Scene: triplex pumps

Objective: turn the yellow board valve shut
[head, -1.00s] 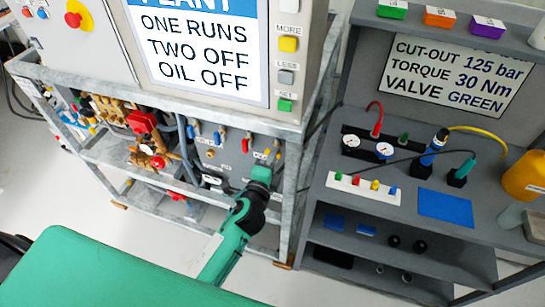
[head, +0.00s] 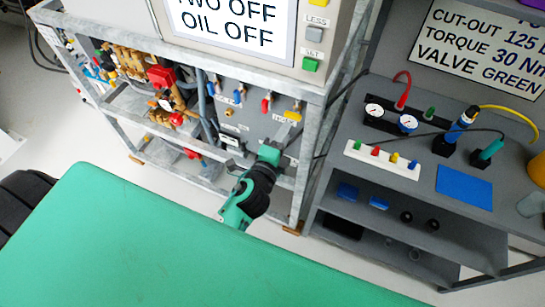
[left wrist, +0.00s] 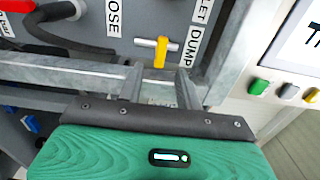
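The yellow board valve (head: 292,116) is at the right end of the grey valve board, above my left gripper in the head view. In the left wrist view the yellow handle (left wrist: 160,53) hangs down from a pale crossbar, left of the DUMP label. My left gripper (head: 284,135) is just below and in front of the valve. In the wrist view its two grey fingers (left wrist: 160,76) are spread apart, with nothing between them, and the handle lies beyond their tips. Whether they touch it cannot be told. My right gripper is not in view.
The board also carries a red valve (head: 266,103) and blue valves (head: 238,96). A galvanized frame post (head: 308,165) stands close right of my gripper, and a frame rail (left wrist: 70,70) runs below the board. A grey bench (head: 400,184) stands to the right.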

